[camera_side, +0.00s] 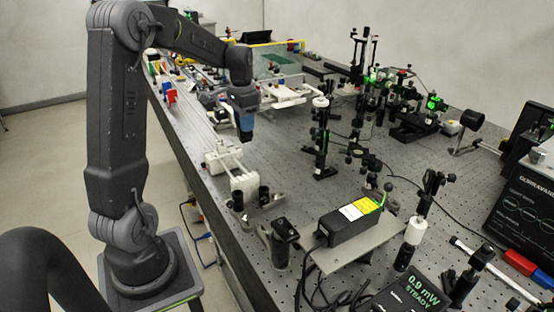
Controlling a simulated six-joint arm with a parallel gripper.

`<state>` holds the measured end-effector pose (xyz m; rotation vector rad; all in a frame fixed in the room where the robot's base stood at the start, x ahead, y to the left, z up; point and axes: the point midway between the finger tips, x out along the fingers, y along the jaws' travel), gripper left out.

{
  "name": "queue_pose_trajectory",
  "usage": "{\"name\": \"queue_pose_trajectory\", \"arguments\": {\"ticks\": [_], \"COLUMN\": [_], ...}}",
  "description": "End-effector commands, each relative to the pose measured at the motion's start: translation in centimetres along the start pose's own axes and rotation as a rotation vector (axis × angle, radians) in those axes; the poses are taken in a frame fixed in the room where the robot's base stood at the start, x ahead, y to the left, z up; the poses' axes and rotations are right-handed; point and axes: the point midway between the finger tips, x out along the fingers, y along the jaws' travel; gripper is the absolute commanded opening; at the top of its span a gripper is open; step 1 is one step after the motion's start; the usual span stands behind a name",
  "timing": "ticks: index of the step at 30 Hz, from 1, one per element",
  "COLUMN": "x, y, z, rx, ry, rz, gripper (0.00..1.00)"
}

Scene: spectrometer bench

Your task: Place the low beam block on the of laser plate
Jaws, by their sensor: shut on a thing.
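My gripper (245,138) points down over the left part of the optical bench, below its blue wrist section. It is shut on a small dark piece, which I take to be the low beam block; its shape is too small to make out. The laser plate (328,260) is a flat light-grey metal plate at the front centre. The black laser box (348,228) with a yellow and white label sits on it. My gripper is behind and to the left of the plate, well apart from it.
White fixtures (222,158) stand just below and left of my gripper, with short black posts (264,195) nearer the front. A tall black post mount (321,140) stands to the right. A power meter (415,290) is at the front right.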

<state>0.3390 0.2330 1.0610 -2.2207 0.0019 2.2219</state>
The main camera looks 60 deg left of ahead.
Motion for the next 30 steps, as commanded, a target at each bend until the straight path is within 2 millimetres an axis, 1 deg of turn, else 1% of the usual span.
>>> {"name": "queue_pose_trajectory", "arguments": {"ticks": [1, 6, 9, 12, 17, 24, 27, 30], "x": [0.8, 3.1, 4.2, 5.0, 5.7, 8.9, 9.4, 9.4], "y": [0.8, 3.0, 4.1, 4.8, 5.3, 5.3, 5.3, 5.3], "z": [-1.1, -4.2, -5.7, -6.8, -7.5, -7.4, -7.4, -7.4], "rx": [0.006, 0.005, 0.004, 0.002, -0.001, -0.002, -0.002, -0.002], "ry": [-0.001, -0.002, 0.0, 0.0, 0.001, -0.001, 0.001, 0.002], "rz": [0.001, 0.002, 0.0, 0.0, -0.001, 0.0, -0.001, -0.001], "gripper": [0.04, 0.04, 0.04, 0.04, 0.04, 0.04, 0.04, 0.04]}}
